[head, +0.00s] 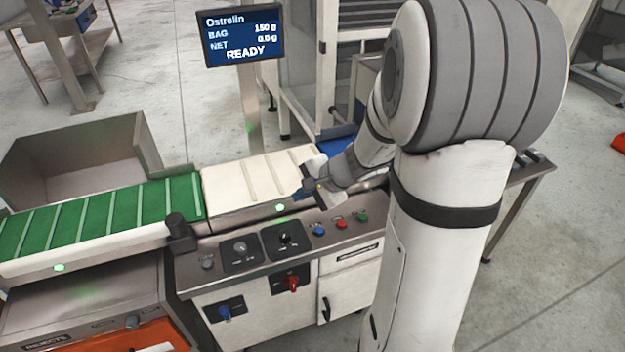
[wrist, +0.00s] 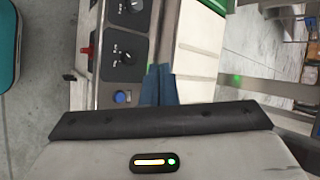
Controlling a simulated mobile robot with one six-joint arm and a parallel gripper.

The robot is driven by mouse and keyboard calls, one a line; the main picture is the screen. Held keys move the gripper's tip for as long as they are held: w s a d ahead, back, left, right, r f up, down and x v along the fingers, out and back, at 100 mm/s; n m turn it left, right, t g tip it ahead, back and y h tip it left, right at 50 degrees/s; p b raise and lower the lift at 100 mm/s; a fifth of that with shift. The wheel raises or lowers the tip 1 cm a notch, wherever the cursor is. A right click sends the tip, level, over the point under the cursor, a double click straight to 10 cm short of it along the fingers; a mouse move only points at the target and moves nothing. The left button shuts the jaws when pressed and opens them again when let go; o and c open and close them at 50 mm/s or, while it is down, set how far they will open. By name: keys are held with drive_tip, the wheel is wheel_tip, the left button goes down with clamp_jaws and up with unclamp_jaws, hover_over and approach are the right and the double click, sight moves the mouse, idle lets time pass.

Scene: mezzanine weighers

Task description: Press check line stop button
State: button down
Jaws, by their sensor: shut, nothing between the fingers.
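In the head view a red button (head: 341,224) sits on the sloped steel control panel (head: 195,283), between a blue button (head: 319,229) and a green button (head: 362,217). No label on these buttons is readable. My gripper (head: 299,194) is above the panel's back edge beside the white belt, up and left of the red button and apart from it. In the wrist view its two blue fingers (wrist: 158,84) are shut together with nothing between them. The blue button (wrist: 122,97) shows just left of the fingers there. The red and green buttons are not visible in the wrist view.
Two black-plated knobs (head: 239,249) (head: 285,239) lie left of the buttons. A red rotary switch (head: 292,283) is on the front face. A white belt (head: 232,183) and green belt (head: 90,222) run behind. A display (head: 241,36) reads READY.

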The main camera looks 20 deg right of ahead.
drive_tip(key=w+d+f+m+t+h, duration=0.1)
drive_tip(key=w+d+f+m+t, duration=0.1)
drive_tip(key=w+d+f+m, duration=0.4)
drive_tip(key=m+t+h, duration=0.1)
drive_tip(key=m+h, duration=0.2)
drive_tip(key=m, duration=0.2)
hover_over(344, 225)
wheel_tip(344, 225, down, 5)
drive_tip(key=shift+f, duration=0.15)
wheel_tip(344, 225, down, 8)
drive_tip(key=b, duration=0.4)
drive_tip(key=shift+r, duration=0.2)
drive_tip(key=shift+f+b, duration=0.6)
drive_tip(key=shift+b, duration=0.35)
drive_tip(key=shift+f+b, duration=0.85)
drive_tip(key=shift+b, duration=0.65)
idle(0.5)
drive_tip(key=shift+r, duration=0.1)
drive_tip(key=shift+r+p, duration=0.35)
drive_tip(key=shift+r, duration=0.4)
